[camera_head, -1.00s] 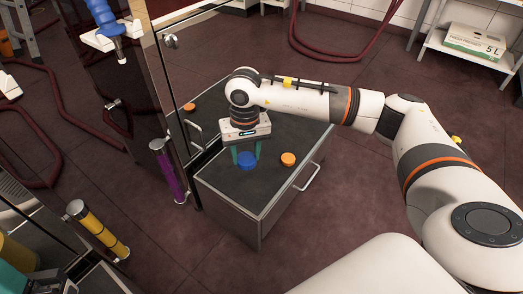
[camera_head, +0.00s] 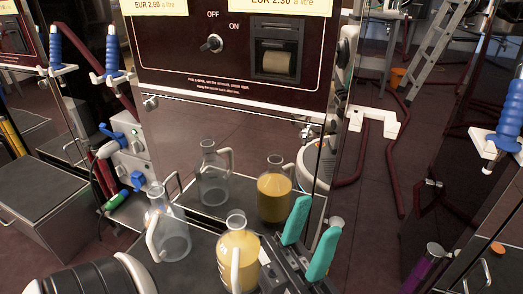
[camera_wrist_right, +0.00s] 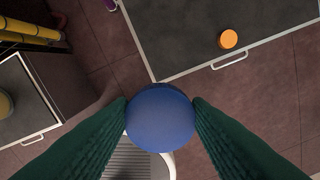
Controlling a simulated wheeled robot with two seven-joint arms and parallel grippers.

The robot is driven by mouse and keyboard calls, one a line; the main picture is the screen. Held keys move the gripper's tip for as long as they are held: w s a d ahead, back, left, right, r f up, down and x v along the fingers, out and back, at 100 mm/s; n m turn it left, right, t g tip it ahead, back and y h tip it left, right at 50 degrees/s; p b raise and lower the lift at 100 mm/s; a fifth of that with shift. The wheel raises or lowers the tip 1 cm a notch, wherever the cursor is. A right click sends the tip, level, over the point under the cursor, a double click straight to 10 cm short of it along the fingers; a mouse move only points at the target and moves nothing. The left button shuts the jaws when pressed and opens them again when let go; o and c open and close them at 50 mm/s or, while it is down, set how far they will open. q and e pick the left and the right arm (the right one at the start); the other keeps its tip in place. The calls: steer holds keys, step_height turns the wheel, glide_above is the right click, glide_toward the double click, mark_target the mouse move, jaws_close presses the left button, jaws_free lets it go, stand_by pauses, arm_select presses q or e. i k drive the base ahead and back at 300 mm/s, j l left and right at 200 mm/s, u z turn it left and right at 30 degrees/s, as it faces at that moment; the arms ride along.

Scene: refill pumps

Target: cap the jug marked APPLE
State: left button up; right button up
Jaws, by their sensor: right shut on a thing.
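A blue cap (camera_wrist_right: 160,122) is held between the green fingers of my right gripper (camera_wrist_right: 160,104), clear of the floor in the right wrist view. My right gripper does not show in the head view. A jug of yellow juice (camera_head: 235,262) stands upright and uncapped at the bottom of the head view. An empty clear jug (camera_head: 172,238) stands to its left, also open. I cannot read a jug mark. My left gripper (camera_head: 315,220), with teal fingers apart and empty, is just right of the juice jug.
The pump's shiny panel (camera_head: 310,165) behind shows what look like reflections of both jugs. A knob (camera_head: 213,43) sits above. Blue nozzles (camera_head: 112,55) hang at the left. In the wrist view, an orange cap (camera_wrist_right: 228,39) lies on a dark cabinet top (camera_wrist_right: 185,30).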

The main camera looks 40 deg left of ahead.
mark_target(238, 247)
steer(key=l, duration=0.3)
steer(key=i+l, duration=0.1)
steer(key=l, duration=0.25)
steer(key=u, duration=1.95)
